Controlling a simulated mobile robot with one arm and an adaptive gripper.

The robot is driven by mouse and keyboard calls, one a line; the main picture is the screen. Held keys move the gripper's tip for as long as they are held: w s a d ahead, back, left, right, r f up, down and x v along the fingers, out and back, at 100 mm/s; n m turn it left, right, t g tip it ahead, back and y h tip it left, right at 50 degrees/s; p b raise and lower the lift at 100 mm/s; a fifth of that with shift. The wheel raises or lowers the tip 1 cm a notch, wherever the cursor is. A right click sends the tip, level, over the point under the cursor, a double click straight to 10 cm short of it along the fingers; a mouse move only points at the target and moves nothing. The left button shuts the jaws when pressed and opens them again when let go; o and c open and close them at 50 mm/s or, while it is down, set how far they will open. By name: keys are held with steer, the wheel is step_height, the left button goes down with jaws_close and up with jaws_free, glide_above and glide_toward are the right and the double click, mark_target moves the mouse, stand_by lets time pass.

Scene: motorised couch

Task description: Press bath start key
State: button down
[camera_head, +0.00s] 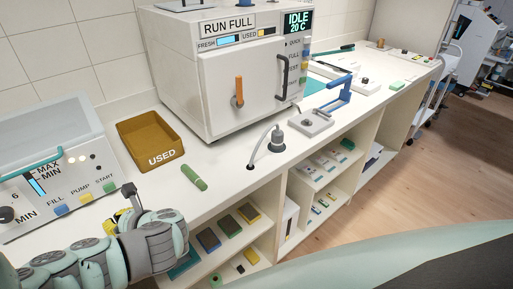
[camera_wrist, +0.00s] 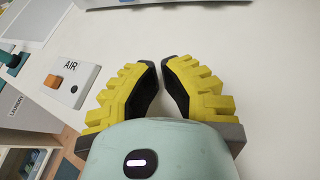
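The bath (camera_head: 50,150) is a white box with a grey lid at the far left of the head view. Its front panel has a row of keys: a blue FILL key (camera_head: 61,210), a yellow PUMP key (camera_head: 86,199) and a green START key (camera_head: 110,187). My gripper (camera_head: 116,216) is in front of the panel, low and close to the START and PUMP side, apart from the keys as far as I can see. In the wrist view its yellow fingers (camera_wrist: 160,68) have their tips almost together with nothing between them. The wrist view shows no START key.
A brown USED tray (camera_head: 152,138) and a green cylinder (camera_head: 194,177) lie on the counter right of the bath. A steriliser (camera_head: 225,80) stands behind. In the wrist view an AIR panel (camera_wrist: 70,80) with an orange key is left of the fingers; bare white surface lies ahead.

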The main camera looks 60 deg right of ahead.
mark_target(112, 207)
steer(key=w, duration=0.1)
steer(key=w+d, duration=0.1)
steer(key=w, duration=0.2)
steer(key=shift+w+d, duration=0.25)
steer(key=shift+d, duration=0.05)
steer(key=shift+w+d+f+b, duration=0.1)
steer(key=shift+w+b, duration=0.4)
steer(key=shift+w+d+b, duration=0.2)
steer(key=shift+w+b, duration=0.1)
steer(key=shift+w, duration=0.65)
steer(key=c, duration=1.7)
jaws_free()
steer(key=shift+w, duration=0.1)
jaws_close()
steer(key=shift+w+d+b, duration=0.1)
steer(key=shift+w+b, duration=0.2)
steer(key=shift+b, duration=0.1)
